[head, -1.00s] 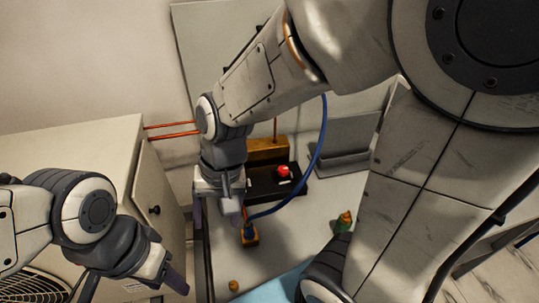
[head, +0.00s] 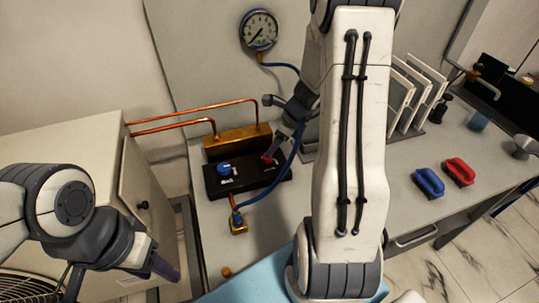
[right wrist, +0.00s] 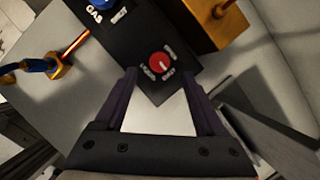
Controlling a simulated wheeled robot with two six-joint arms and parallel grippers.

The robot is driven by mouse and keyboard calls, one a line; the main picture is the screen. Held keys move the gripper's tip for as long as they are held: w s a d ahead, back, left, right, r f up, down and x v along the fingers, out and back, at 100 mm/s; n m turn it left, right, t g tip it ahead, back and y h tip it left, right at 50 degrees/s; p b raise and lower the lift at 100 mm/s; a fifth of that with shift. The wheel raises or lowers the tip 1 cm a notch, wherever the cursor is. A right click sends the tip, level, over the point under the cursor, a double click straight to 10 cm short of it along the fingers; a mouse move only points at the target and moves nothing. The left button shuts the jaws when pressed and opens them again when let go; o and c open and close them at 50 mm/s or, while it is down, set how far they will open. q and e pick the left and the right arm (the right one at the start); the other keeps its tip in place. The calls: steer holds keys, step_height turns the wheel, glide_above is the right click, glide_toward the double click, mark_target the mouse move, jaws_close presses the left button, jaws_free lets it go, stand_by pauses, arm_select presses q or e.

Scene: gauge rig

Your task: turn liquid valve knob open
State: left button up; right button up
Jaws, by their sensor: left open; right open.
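A black valve panel (head: 243,189) lies on the bench, with a blue knob (head: 225,169) on its left and a red knob (head: 268,158) on its right. In the right wrist view the blue knob (right wrist: 103,4) has the label GAS beside it. The labels around the red knob (right wrist: 160,63) are too small to read. My right gripper (right wrist: 167,75) is open, with the red knob between and just beyond its fingertips; contact cannot be told. In the head view my right arm partly hides that gripper (head: 276,145). My left gripper (head: 125,282) is open and empty at lower left, away from the panel.
A brass block (head: 238,141) with copper pipes stands behind the panel. A blue hose (head: 270,195) runs past the panel's right side to a brass fitting (head: 239,224). A round gauge (head: 259,30) hangs above. A cabinet (head: 75,160) stands left; blue and red handles (head: 429,182) lie right.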

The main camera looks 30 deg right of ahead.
steer(key=b+x, duration=0.1)
steer(key=x, duration=0.4)
steer(key=shift+w+a+f, duration=0.15)
steer(key=shift+f, duration=0.05)
jaws_close()
